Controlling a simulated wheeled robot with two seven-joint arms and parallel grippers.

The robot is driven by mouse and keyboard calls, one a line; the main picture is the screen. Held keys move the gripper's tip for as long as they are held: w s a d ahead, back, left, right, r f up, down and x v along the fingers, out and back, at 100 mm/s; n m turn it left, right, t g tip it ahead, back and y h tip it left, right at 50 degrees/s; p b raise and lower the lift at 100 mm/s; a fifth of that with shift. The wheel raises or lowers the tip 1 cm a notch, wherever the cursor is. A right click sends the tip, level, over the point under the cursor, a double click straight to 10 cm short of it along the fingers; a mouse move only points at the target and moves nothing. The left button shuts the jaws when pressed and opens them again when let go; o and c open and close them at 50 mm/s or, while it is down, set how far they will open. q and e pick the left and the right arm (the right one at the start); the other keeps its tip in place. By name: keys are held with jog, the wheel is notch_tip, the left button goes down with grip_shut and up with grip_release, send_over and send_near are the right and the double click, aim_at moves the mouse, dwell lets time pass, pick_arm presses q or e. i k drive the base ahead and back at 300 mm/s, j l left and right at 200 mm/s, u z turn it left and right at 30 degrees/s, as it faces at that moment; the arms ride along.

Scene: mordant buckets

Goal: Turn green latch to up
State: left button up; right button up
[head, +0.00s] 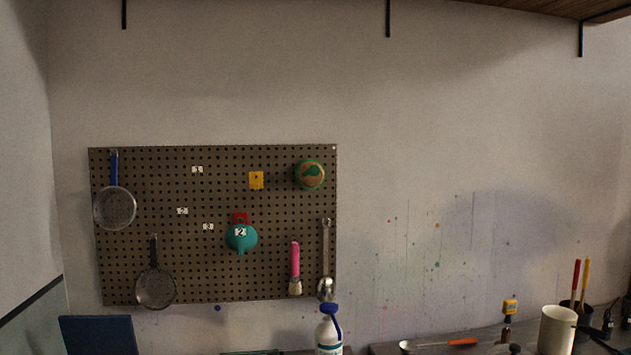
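I cannot make out a green latch for certain in the head view. A round green and orange-brown item (310,174) hangs at the upper right of a brown pegboard (135,225) on the wall; I cannot tell what it is. A teal funnel-shaped item (247,242) with a tag marked 2 hangs near the board's middle, below a red piece (240,217). Neither of my grippers is in view.
Strainers (115,208), a pink-handled brush (295,262) and a metal ladle (326,245) hang on the board. Below stand a white bottle (328,336) with a blue top, a cream cup (556,331) and a dark blue panel (97,336). A wooden shelf (545,8) juts out overhead.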

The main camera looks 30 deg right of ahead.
aim_at(314, 171)
jog(key=i, duration=0.8)
jog(key=z, duration=2.5)
